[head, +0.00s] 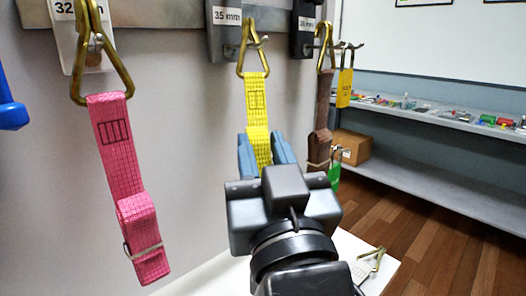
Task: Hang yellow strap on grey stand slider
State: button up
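The yellow strap (256,95) hangs straight down from a brass triangular ring (253,50). The ring is at the metal peg of the grey stand slider (222,42), marked 35 mm, and looks to be around it. My gripper (261,142) is at the strap's lower part, one blue-grey finger at each side edge. The fingers stand about a strap width apart. Whether they press on the strap cannot be told. My gripper's body hides the strap's lower end.
A pink strap (117,150) hangs from a white slider (64,30) at left. A brown strap (323,110) hangs close at right, below a black slider (303,30), with a yellow tag (345,88) beside it. A shelf (430,170) with a cardboard box (350,146) stands behind.

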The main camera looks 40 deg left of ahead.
jog(key=o, duration=0.5)
jog(key=b+v, duration=0.1)
jog(key=v, duration=0.5)
jog(key=shift+d+f, duration=0.1)
jog(key=shift+f, duration=0.05)
jog(key=shift+v, duration=0.75)
jog(key=shift+s, duration=0.1)
jog(key=s+d+f+m+t+h+p, duration=0.1)
jog(key=d+f+m+t+h, duration=0.3)
jog(key=d+f, duration=0.65)
jog(key=d+f+m+h, duration=0.3)
jog(key=d+f+h, duration=0.35)
jog(key=d, duration=0.65)
jog(key=s+d+f+m+h, duration=0.1)
jog(key=s+d+f+h, duration=0.1)
jog(key=s+d, duration=0.3)
jog(key=s+d+f+m+g+h+p, duration=0.1)
jog(key=s+d+h, duration=0.2)
jog(key=s+d, duration=0.2)
jog(key=s+d+f+m+h, duration=0.2)
jog(key=s+d, duration=0.3)
jog(key=s, duration=0.4)
jog(key=shift+s+d+f+g+h, duration=0.25)
jog(key=shift+s+d+f+g, duration=0.05)
jog(key=shift+s+d+g, duration=0.1)
